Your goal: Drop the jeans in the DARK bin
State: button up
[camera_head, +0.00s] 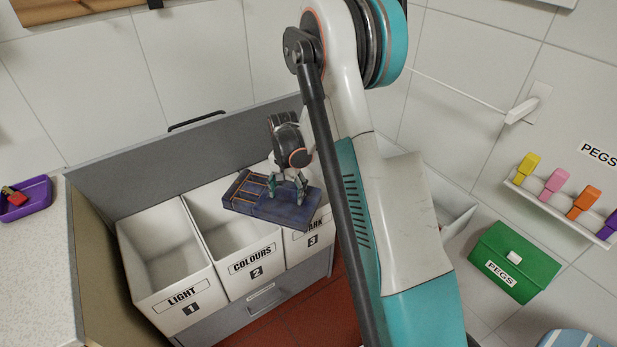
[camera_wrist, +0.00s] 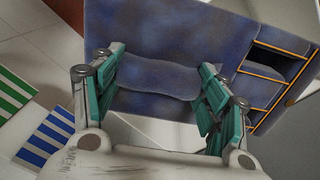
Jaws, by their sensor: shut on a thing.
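The folded blue jeans (camera_head: 262,207), with orange stitching, are held by my gripper (camera_head: 287,190) above the bins. They span the COLOURS and DARK bins in the head view. In the wrist view the jeans (camera_wrist: 215,50) lie beyond the two teal fingers (camera_wrist: 160,95), with a fold pinched between them. The DARK bin (camera_head: 318,248), numbered 3, is partly hidden by the jeans and by my arm. The COLOURS bin (camera_head: 257,274), numbered 2, stands at its left, and the LIGHT bin (camera_head: 182,302), numbered 1, is furthest left. The LIGHT bin looks empty.
A grey raised panel (camera_head: 130,188) stands behind the bins. A pale counter (camera_head: 35,265) with a purple tray (camera_head: 25,200) is at left. A green PEGS box (camera_head: 508,262) and a shelf of coloured pegs (camera_head: 560,205) are on the right wall.

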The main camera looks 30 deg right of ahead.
jog(key=w+d+f+m+p, duration=0.1)
jog(key=w+d+f+m, duration=0.15)
jog(key=d+m, duration=0.55)
jog(key=w+d+f+n+b, duration=0.1)
jog(key=w+d+f, duration=0.1)
jog(key=w+f, duration=0.5)
notch_tip(320, 180, down, 9)
jog(key=w+b, duration=0.2)
jog(key=b, duration=0.2)
jog(key=shift+w+r, duration=0.15)
jog(key=shift+r, duration=0.05)
dwell(0.5)
jog(key=o, duration=2.2)
jog(key=shift+c, duration=0.2)
